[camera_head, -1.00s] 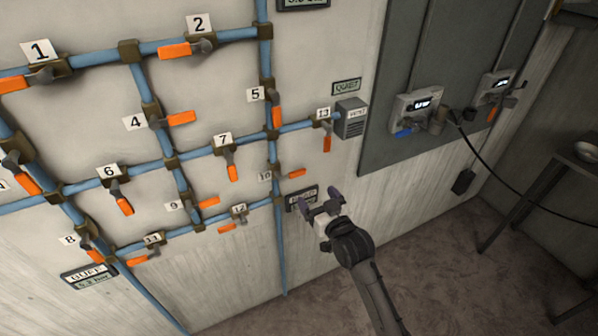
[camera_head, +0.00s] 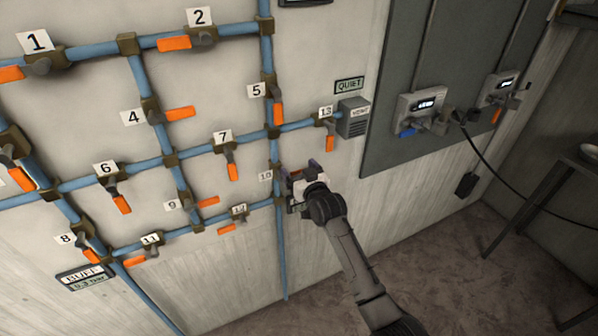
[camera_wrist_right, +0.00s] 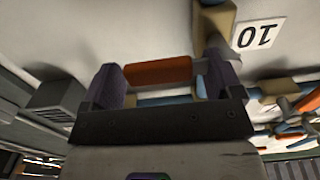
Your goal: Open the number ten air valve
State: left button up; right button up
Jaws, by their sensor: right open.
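The number ten valve sits on the vertical blue pipe (camera_head: 277,222), beside its label 10 (camera_head: 265,176). In the right wrist view the label (camera_wrist_right: 259,35) appears upside down and the valve's orange handle (camera_wrist_right: 158,71) lies between my two purple fingertips. The handle points sideways, across the vertical pipe. My right gripper (camera_head: 299,172) is open at the handle in the head view and hides most of it. In the wrist view, gaps show beside the handle, and I cannot tell whether a finger touches it. My left gripper is not in view.
Valve 13 (camera_head: 330,138) and a grey vent box (camera_head: 353,117) are above right of my gripper. Valve 12 (camera_head: 235,222) is below left, and valve 5 (camera_head: 276,105) is above. The wall below right of the pipe is bare.

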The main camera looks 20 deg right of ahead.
jog(key=shift+c, duration=0.4)
jog(key=c, duration=1.2)
